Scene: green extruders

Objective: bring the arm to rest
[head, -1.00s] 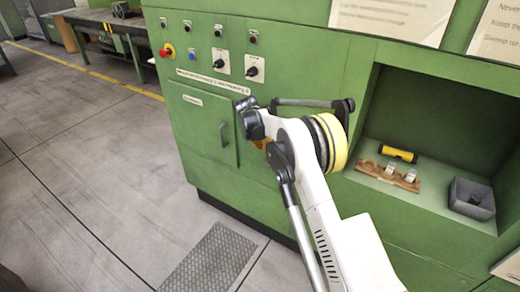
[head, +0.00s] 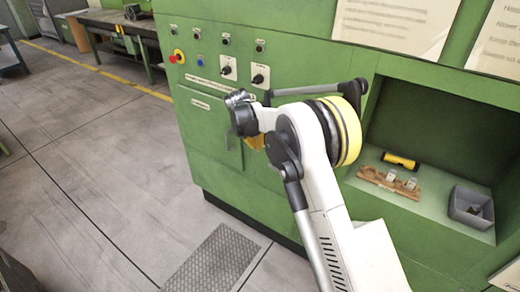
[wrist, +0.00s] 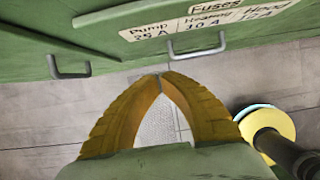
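My gripper shows in the wrist view as two curved yellow fingers (wrist: 161,78) whose tips meet, with nothing held between them. The floor and a grate show through the gap behind the tips. In the head view, my white arm is folded in front of the green machine, and only a small orange-yellow part of my gripper (head: 254,141) shows behind the arm. The rest of it is hidden.
The green machine (head: 215,150) stands close to the arm. Its recess holds a yellow-black cylinder (head: 400,160), a brown rack (head: 388,181) with small light pieces, and a grey bin (head: 470,208). A floor grate (head: 212,262) lies below. Open floor is at left.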

